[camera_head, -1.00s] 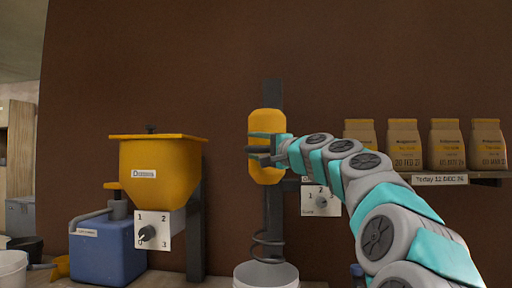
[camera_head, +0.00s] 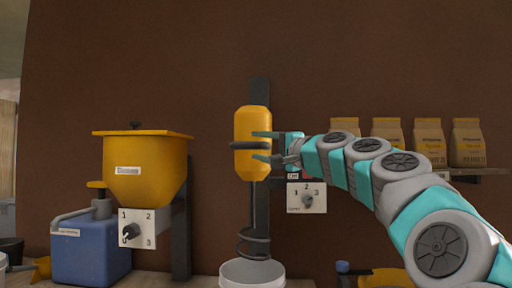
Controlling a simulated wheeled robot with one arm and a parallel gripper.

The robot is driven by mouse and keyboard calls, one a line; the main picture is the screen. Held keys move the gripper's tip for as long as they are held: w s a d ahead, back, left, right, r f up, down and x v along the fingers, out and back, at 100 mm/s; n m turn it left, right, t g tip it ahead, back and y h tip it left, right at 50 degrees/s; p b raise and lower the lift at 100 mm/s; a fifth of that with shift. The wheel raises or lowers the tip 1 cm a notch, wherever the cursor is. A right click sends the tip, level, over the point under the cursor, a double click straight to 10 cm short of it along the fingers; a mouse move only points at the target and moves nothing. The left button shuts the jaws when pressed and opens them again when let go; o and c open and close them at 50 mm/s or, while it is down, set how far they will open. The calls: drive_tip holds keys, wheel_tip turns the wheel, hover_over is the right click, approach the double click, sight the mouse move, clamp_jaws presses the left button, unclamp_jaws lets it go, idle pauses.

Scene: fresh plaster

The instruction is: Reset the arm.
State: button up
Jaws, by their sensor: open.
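My arm (camera_head: 400,180) reaches in from the lower right, with teal and grey links. My gripper (camera_head: 262,146) is open, its two teal fingers spread one above the other. The fingers overlap the right side of the yellow mixer body (camera_head: 252,120) in the picture. A dark horizontal handle (camera_head: 248,145) crosses the mixer between them. I cannot tell whether the fingers touch it. Nothing is seen held.
A white bucket (camera_head: 252,272) stands below the mixer's whisk (camera_head: 254,240). A yellow hopper (camera_head: 144,170) with a dial and a blue container (camera_head: 92,250) stand left. A dial panel (camera_head: 306,198) is under my arm. Several paper bags (camera_head: 467,142) sit on a shelf at right.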

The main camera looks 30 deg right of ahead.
idle(0.4)
drive_tip(key=a+f+n+g+y, duration=0.3)
drive_tip(key=a+f+n+g, duration=0.25)
drive_tip(key=a+f, duration=0.95)
drive_tip(key=s+a+f+n+g, duration=0.3)
drive_tip(key=s+a+f+g, duration=0.25)
drive_tip(key=a+f, duration=0.6)
drive_tip(key=s+f+n+g+h, duration=0.2)
drive_tip(key=s+f, duration=0.5)
drive_tip(key=f, duration=0.4)
drive_tip(key=s+d+f+n+g+h, duration=0.1)
drive_tip(key=s+f+g, duration=0.3)
drive_tip(key=s+f, duration=0.5)
drive_tip(key=s+d+f+n+g+h, duration=0.2)
drive_tip(key=s+d+f+g+h, duration=0.2)
drive_tip(key=s+f, duration=0.5)
drive_tip(key=s, duration=0.6)
drive_tip(key=shift+s+d+f, duration=0.25)
drive_tip(key=shift+d, duration=0.05)
drive_tip(key=shift+n, duration=0.25)
